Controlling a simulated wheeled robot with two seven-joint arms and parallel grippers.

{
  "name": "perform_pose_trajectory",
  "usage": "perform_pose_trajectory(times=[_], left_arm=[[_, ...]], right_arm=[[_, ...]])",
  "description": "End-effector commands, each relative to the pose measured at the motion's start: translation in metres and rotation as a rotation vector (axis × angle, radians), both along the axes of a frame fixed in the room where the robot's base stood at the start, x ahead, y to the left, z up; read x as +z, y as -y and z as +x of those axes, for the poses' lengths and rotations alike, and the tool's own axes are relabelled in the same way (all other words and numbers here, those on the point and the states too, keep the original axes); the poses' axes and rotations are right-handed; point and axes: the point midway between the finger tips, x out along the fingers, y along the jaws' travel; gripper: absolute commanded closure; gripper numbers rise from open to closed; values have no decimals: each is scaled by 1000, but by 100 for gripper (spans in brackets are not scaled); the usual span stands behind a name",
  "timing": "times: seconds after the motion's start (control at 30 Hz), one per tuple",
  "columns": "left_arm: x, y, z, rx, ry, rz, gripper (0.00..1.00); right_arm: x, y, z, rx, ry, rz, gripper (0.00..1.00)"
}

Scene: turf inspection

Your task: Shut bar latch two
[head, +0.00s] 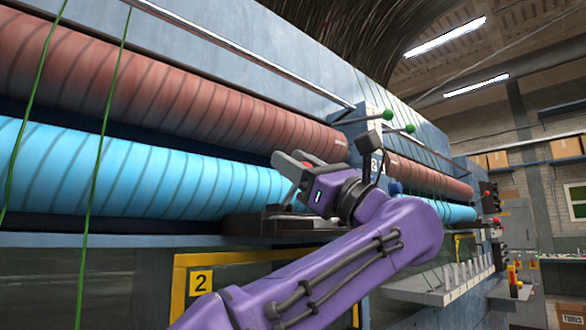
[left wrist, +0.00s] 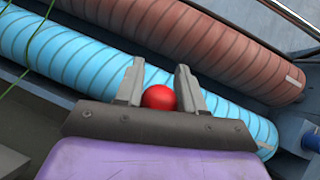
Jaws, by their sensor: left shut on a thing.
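My left gripper (head: 292,164) is at the middle of the head view, in front of the blue roller and left of a blue block with a "2" label (head: 375,164). It is shut on a red ball knob (left wrist: 158,97), which sits between its two grey fingers in the left wrist view. The bar that the knob belongs to is hidden behind my gripper, so I cannot tell the latch's position. A dark ledge (head: 262,224) lies below my gripper. My right gripper is not in view.
A red-brown roller (head: 200,97) runs above a blue roller (head: 140,177). Green-tipped levers (head: 388,115) and a blue knob (head: 395,187) stand by the block. Green cords hang at the left.

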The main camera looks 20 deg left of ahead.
Motion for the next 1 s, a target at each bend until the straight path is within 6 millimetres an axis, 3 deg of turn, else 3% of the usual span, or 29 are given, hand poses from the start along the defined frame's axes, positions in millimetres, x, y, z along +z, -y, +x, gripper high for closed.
perform_pose_trajectory(times=[0.4,0.43,0.47,0.5,0.8,1.0], left_arm=[[1,0,0,2,2,9,100],[1,0,0,2,2,9,52],[1,0,0,2,2,9,42],[1,0,0,2,2,9,40],[-3,4,0,0,2,7,40],[-29,37,-4,-1,2,11,40]], right_arm=[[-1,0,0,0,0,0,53],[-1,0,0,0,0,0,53],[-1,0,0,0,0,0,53],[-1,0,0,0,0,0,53],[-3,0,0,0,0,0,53],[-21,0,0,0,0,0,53]])
